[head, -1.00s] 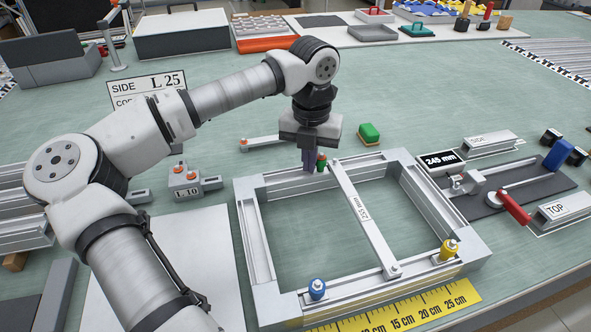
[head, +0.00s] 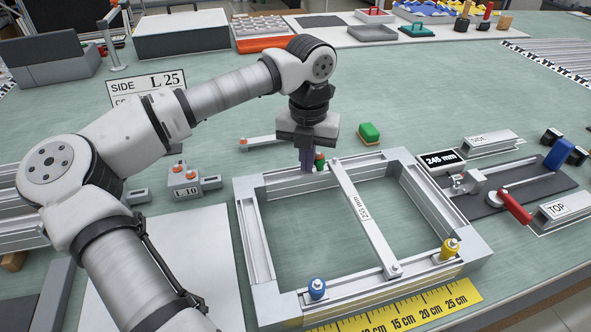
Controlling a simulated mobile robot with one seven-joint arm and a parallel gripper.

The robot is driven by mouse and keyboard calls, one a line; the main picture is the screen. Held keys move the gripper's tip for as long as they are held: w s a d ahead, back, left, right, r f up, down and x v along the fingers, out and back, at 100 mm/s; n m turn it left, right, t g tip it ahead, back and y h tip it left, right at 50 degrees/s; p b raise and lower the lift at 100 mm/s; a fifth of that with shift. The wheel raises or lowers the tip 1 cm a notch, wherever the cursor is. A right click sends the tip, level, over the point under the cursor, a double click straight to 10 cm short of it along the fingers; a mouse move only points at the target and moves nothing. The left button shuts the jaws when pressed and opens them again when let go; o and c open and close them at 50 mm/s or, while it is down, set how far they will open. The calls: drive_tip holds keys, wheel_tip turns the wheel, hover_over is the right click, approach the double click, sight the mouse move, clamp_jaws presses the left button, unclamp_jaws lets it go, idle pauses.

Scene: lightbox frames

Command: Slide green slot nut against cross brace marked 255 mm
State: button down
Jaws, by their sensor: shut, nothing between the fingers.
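The frame of silver rails (head: 258,240) lies on the green table. The cross brace marked 255 mm (head: 366,222) spans it from the far rail to the near rail. Whether the nut touches the brace is also unclear.
A yellow ruler (head: 430,304) lies in front. A red-handled clamp (head: 514,206) is at the right. The frame's inside is clear.

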wheel_tip(320, 180, up, 7)
drive_tip(key=p, duration=0.3)
drive_tip(key=shift+a+p, duration=0.15)
drive_tip(key=shift+p, duration=0.25)
drive_tip(key=shift+s, duration=0.1)
idle(0.4)
